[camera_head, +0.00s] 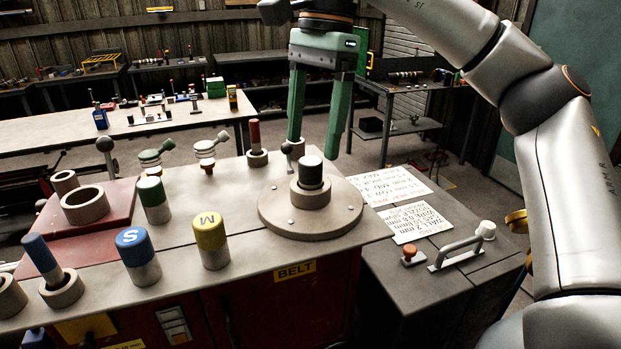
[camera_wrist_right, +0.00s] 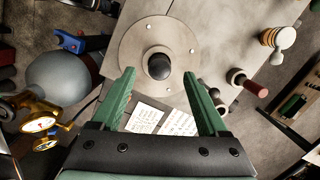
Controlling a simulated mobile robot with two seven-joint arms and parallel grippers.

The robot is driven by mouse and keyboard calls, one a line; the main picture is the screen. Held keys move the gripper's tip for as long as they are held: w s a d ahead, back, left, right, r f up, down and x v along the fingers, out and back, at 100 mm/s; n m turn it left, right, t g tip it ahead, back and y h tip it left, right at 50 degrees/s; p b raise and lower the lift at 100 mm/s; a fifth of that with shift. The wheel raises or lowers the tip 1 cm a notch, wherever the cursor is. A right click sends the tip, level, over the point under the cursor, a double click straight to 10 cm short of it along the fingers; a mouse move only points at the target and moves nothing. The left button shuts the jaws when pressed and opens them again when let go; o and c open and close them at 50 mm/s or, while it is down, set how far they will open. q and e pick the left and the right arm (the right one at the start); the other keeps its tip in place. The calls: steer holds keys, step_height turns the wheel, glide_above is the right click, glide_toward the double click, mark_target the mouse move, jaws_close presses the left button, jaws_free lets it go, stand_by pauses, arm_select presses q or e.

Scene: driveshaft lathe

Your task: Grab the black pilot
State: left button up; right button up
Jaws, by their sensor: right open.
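The black pilot (camera_head: 311,170) is a short dark cylinder standing upright in the hub of a round beige flange (camera_head: 280,215) on the machine top. In the right wrist view the black pilot (camera_wrist_right: 159,66) shows from above, centred in the bolted flange (camera_wrist_right: 133,50). My right gripper (camera_head: 316,148) has green fingers pointing down, spread apart and empty, above and near the pilot. In the right wrist view the gripper's fingertips (camera_wrist_right: 159,74) lie to either side of the pilot, with no contact visible. My left gripper is not in view.
A yellow-topped cylinder (camera_head: 211,240), a blue-topped one (camera_head: 138,256) and a green-topped one (camera_head: 154,200) stand left of the flange. A red-handled post (camera_head: 255,145) stands behind it. Paper notes (camera_head: 415,222) and a metal handle (camera_head: 460,252) are at the right.

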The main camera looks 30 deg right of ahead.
mark_target(311, 161)
steer(key=shift+a+f, duration=0.15)
steer(key=shift+f, duration=1.05)
steer(key=shift+a+f, duration=0.1)
steer(key=shift+f, duration=1.1)
jaws_close()
